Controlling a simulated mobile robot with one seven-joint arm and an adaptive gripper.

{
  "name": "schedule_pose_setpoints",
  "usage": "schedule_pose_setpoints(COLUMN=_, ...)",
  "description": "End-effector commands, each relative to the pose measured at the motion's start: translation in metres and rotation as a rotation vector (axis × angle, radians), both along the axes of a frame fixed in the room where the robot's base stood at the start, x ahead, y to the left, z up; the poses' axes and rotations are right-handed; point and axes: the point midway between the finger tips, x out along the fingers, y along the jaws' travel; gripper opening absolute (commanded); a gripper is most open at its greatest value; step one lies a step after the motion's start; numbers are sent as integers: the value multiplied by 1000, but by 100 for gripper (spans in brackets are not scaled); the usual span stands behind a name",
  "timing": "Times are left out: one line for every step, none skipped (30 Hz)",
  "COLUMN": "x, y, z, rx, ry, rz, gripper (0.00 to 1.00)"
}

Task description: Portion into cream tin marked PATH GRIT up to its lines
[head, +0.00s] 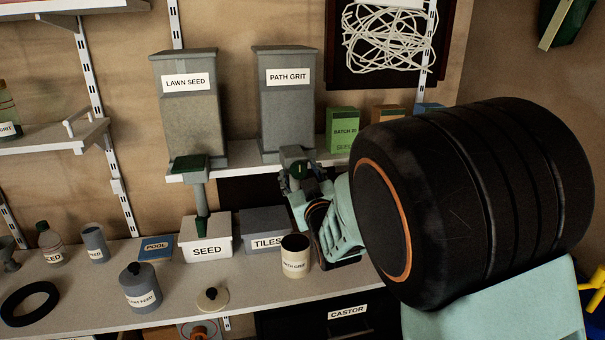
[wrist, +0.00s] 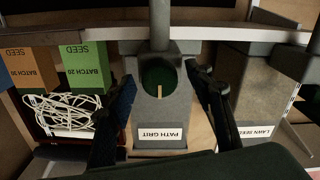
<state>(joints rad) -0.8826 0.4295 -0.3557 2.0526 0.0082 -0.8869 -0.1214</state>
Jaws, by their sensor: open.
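The grey PATH GRIT hopper (head: 287,110) stands on the shelf; its label reads upside down in the wrist view (wrist: 160,134). A green tilt door (wrist: 158,76) with a pale strip shows at its outlet. My gripper (head: 303,178) is open in front of that outlet. In the wrist view its fingers (wrist: 163,82) stand apart on either side of the door, apparently holding nothing. The cream tin (head: 296,262) marked PATH GRIT stands upright and open on the bench below my gripper. Its fill lines and contents cannot be made out.
The LAWN SEED hopper (head: 188,115) stands left, with its own green door and spout. SEED (head: 206,240) and TILES (head: 264,218) boxes sit behind the tin. A lidded grey LAWN SEED tin (head: 141,292) and a cream lid (head: 212,299) lie forward. Bench space between is clear.

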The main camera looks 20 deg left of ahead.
Motion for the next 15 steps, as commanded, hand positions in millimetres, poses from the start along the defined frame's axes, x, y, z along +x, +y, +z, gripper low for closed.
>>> schedule_pose_setpoints(x=0, y=0, z=0, rx=0, ry=0, rz=0, gripper=48)
schedule_pose_setpoints(x=0, y=0, z=0, rx=0, ry=0, rz=0, gripper=48)
schedule_pose_setpoints(x=0, y=0, z=0, rx=0, ry=0, rz=0, gripper=44)
schedule_pose_setpoints(x=0, y=0, z=0, rx=0, ry=0, rz=0, gripper=40)
schedule_pose_setpoints(x=0, y=0, z=0, rx=0, ry=0, rz=0, gripper=37)
schedule_pose_setpoints(x=0, y=0, z=0, rx=0, ry=0, rz=0, gripper=33)
schedule_pose_setpoints(x=0, y=0, z=0, rx=0, ry=0, rz=0, gripper=29)
schedule_pose_setpoints(x=0, y=0, z=0, rx=0, ry=0, rz=0, gripper=26)
schedule_pose_setpoints(x=0, y=0, z=0, rx=0, ry=0, rz=0, gripper=22)
schedule_pose_setpoints(x=0, y=0, z=0, rx=0, ry=0, rz=0, gripper=18)
schedule_pose_setpoints(x=0, y=0, z=0, rx=0, ry=0, rz=0, gripper=15)
schedule_pose_setpoints(x=0, y=0, z=0, rx=0, ry=0, rz=0, gripper=11)
schedule_pose_setpoints(x=0, y=0, z=0, rx=0, ry=0, rz=0, gripper=7)
schedule_pose_setpoints(x=0, y=0, z=0, rx=-1, ry=1, rz=0, gripper=6)
schedule_pose_setpoints(x=0, y=0, z=0, rx=0, ry=0, rz=0, gripper=6)
